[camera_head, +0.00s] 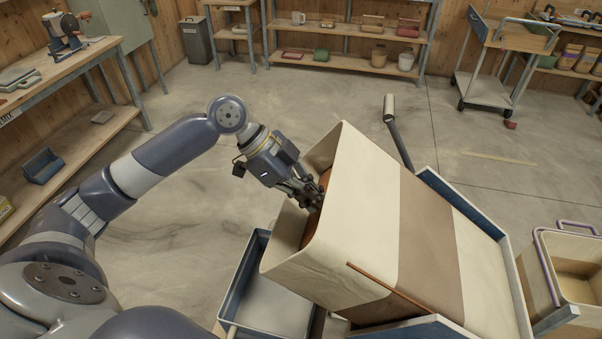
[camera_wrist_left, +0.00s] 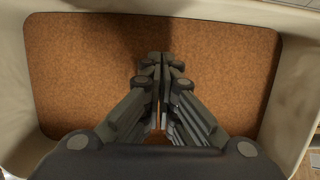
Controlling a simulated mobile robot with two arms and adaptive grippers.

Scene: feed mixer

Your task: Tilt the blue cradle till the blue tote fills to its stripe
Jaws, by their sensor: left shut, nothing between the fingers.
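The blue cradle (camera_head: 513,285) shows as blue edges around a large cream container (camera_head: 350,215) with a tan band. The container is tilted, its mouth toward the lower left. Brown granular feed (camera_head: 324,181) shows inside the mouth and fills most of the left wrist view (camera_wrist_left: 90,80). The blue tote (camera_head: 240,283) stands on the left below the mouth, partly hidden by the container; its visible inside is pale, and I see no feed or stripe there. My left gripper (camera_head: 312,201) is shut and empty at the mouth, in front of the feed (camera_wrist_left: 160,60). My right gripper is out of view.
A grey bar with a pale grip (camera_head: 389,108) rises behind the cradle. A cream bin with a purple handle (camera_head: 575,265) stands at the right. A workbench (camera_head: 85,75) is at the left, shelves (camera_head: 345,62) and a trolley (camera_head: 500,70) behind. Open floor lies between.

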